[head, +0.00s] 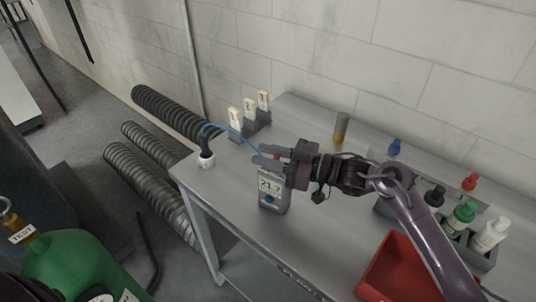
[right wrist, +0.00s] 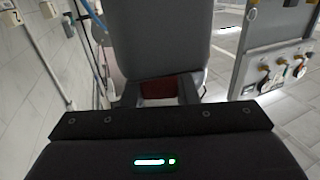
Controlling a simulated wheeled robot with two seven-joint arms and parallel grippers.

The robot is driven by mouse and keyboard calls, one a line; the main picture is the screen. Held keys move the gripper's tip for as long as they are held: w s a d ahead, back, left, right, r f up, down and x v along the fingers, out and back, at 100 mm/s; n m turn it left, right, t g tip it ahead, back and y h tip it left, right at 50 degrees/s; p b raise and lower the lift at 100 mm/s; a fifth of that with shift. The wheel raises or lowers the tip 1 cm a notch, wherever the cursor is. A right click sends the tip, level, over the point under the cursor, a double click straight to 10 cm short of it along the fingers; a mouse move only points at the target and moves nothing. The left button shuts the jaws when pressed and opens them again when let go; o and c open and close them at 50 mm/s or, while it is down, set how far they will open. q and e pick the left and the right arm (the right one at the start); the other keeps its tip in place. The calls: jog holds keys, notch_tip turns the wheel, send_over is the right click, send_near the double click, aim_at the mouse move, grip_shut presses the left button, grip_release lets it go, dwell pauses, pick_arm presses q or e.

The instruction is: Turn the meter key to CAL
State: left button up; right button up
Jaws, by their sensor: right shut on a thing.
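The grey handheld meter (head: 272,190) stands upright near the front left of the metal bench. Its screen reads about 21.7, and a round blue button (head: 269,199) sits below the screen. My right gripper (head: 264,158) comes in from the right, with its fingers at the top of the meter. It is shut on a small red piece (head: 277,156) there, which I take for the meter key. A dark red part (right wrist: 170,88) also shows between the fingers in the right wrist view. The key's marks, including CAL, cannot be read. My left gripper is out of view.
A blue cable runs to a probe in a white cup (head: 206,161) at the bench's left. Behind are white-topped pieces in a grey rack (head: 258,118). A red bin (head: 400,268) and capped bottles (head: 463,218) are at right. Ribbed hoses (head: 145,180) lie left of the bench.

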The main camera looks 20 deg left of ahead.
aim_at(278, 158)
jog(key=o, duration=1)
jog(key=shift+d, duration=0.35)
jog(key=d+b, duration=0.2)
jog(key=d, duration=0.5)
